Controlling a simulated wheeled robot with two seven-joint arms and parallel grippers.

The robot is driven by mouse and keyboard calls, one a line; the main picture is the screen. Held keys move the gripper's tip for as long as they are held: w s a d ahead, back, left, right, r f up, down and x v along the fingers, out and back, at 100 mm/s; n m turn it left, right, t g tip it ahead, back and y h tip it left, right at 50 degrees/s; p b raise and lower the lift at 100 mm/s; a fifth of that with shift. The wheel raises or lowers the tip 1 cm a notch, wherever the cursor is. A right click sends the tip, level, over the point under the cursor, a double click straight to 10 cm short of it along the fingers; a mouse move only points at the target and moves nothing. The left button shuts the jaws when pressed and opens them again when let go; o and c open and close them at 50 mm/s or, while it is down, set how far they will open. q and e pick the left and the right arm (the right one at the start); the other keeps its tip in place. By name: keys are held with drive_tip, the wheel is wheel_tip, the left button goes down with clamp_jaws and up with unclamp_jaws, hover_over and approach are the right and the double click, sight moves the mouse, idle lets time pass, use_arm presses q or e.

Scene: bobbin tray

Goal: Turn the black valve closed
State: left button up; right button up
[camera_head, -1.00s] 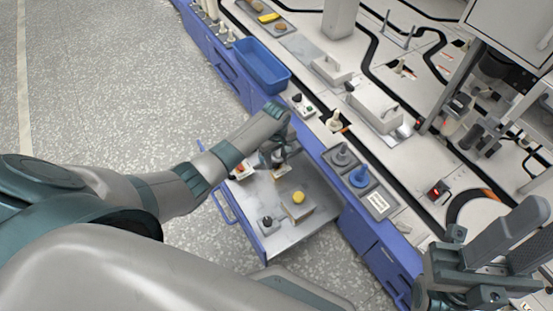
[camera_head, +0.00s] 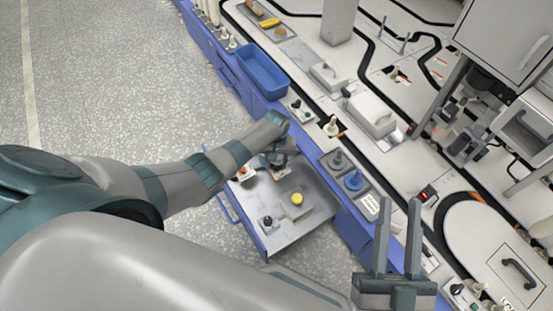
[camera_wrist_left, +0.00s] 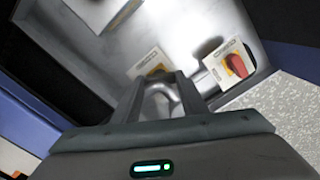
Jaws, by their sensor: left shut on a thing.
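My left gripper (camera_head: 277,160) reaches down over the grey tray (camera_head: 304,228). It is shut on a greyish handle (camera_wrist_left: 160,98) on a small pale box, largely hidden by the fingers; its true colour is unclear. A small black knob on a pale base (camera_head: 267,222) stands at the tray's front corner, apart from the gripper. A yellow knob on a box (camera_head: 297,199) and a red knob on a white box (camera_head: 243,172) are nearby. The red one also shows right of the fingers in the left wrist view (camera_wrist_left: 238,65). My right gripper (camera_head: 399,215) is open and empty.
A grey cabinet (camera_head: 505,40) stands at the far right. The floor at left is clear.

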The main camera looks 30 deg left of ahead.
use_arm(q)
drive_tip(key=m+p, duration=0.2)
drive_tip(key=m, duration=0.3)
drive_tip(key=shift+d+r, duration=0.1)
drive_tip(key=m, duration=0.3)
drive_tip(key=shift+m+p, duration=0.35)
drive_tip(key=shift+m, duration=1.35)
use_arm(e)
drive_tip(key=w+d+f+g+h, duration=0.1)
drive_tip(key=w+f+g+h, duration=0.1)
drive_tip(key=f+g, duration=0.4)
drive_tip(key=shift+w+d+f+h, duration=0.25)
drive_tip(key=shift+w+f, duration=0.35)
drive_tip(key=shift+f, duration=1.75)
drive_tip(key=shift+a+g, duration=0.1)
drive_tip(key=shift+g, duration=0.2)
use_arm(q)
drive_tip(key=o, duration=1)
drive_tip(key=shift+o, duration=0.2)
use_arm(e)
drive_tip(key=shift+f, duration=0.1)
use_arm(q)
drive_tip(key=shift+w+a, duration=0.1)
drive_tip(key=shift+a, duration=0.1)
